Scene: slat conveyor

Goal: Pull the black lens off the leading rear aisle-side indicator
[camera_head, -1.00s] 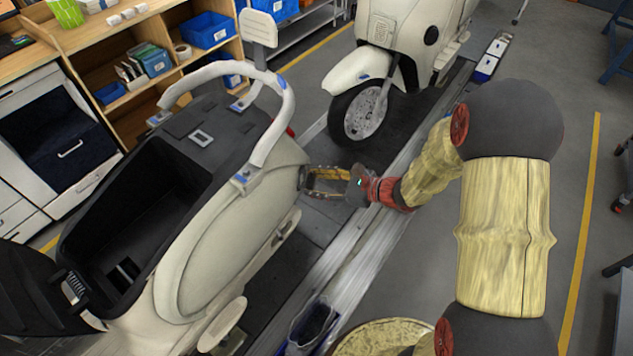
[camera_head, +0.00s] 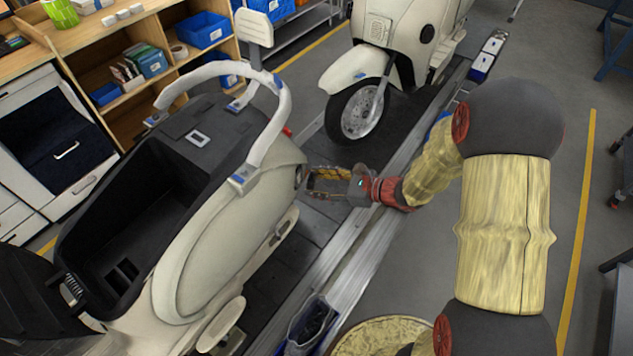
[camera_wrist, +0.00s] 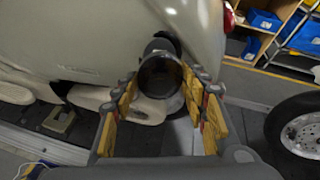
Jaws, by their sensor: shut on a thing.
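The near cream scooter (camera_head: 220,240) stands on the slat conveyor with its rear toward my gripper (camera_head: 312,182). In the wrist view, the dark, glossy round lens (camera_wrist: 160,74) is at the scooter's rear side panel, between the two yellow-padded fingers of my gripper (camera_wrist: 162,92). The fingers are shut on it from both sides. In the head view the lens is a small dark spot at the fingertips, mostly hidden. I cannot tell whether it is still seated against the body or slightly off it.
A second cream scooter (camera_head: 375,75) stands farther along the conveyor, its front wheel (camera_head: 357,110) facing my gripper. Wooden shelving (camera_head: 150,50) with blue bins is at the back left. The grey aisle floor (camera_head: 400,270) to the right is partly taken up by my arm.

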